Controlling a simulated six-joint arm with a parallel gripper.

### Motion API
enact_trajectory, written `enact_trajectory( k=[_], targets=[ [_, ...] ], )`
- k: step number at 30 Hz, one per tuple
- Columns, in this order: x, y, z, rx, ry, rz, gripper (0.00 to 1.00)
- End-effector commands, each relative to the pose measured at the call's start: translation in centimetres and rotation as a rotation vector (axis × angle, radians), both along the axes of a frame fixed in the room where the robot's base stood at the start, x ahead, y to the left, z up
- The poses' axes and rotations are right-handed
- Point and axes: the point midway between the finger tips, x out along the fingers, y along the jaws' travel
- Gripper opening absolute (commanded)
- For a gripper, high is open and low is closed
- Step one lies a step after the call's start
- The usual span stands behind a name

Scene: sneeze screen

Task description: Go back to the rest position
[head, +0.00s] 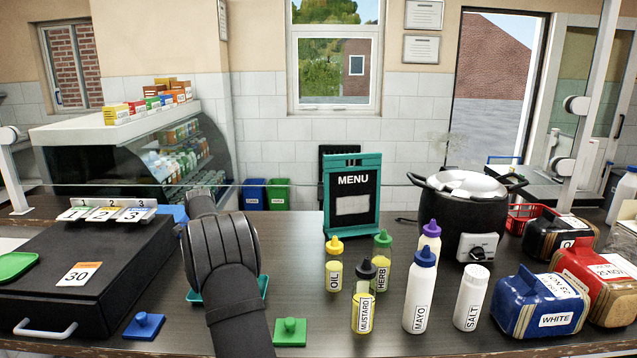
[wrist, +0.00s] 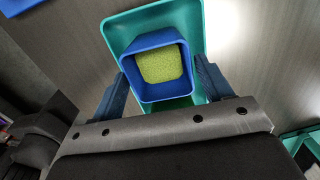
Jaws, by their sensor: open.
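My gripper (wrist: 161,62) shows in the wrist view with its two dark blue fingers apart. Between them is a square blue cup (wrist: 166,92) holding a yellow-green grainy filling (wrist: 160,64). The fingers are at the cup's left and right sides; I cannot tell whether either touches it. The cup stands on a teal tray (wrist: 117,31). In the head view my dark arm hides my gripper and the cup, and only the edges of the teal tray (head: 264,287) show.
A black box (head: 75,255) stands left. A blue lidded piece (head: 143,326) and a green one (head: 289,332) flank my arm. Right are a menu sign (head: 352,195), several bottles such as the mayo (head: 420,292), a black pot (head: 462,220) and bread bags (head: 540,303). A clear screen stands behind.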

Motion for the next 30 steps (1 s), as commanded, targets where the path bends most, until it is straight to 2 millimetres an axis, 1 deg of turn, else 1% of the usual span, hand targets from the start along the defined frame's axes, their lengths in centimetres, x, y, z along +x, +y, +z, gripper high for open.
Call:
enact_trajectory(
  k=[11, 14, 19, 21, 30],
  targets=[
    [0.0, 0.0, -0.1, -0.001, 0.001, 0.000, 0.72],
    [0.0, 0.0, -0.9, -0.001, 0.003, 0.000, 0.72],
    [-0.1, 0.0, -3.5, -0.002, 0.004, 0.000, 0.72],
    [0.1, 0.0, -1.6, 0.002, -0.004, 0.000, 0.72],
    [0.1, 0.0, 4.4, 0.001, -0.002, 0.000, 0.72]
  ],
)
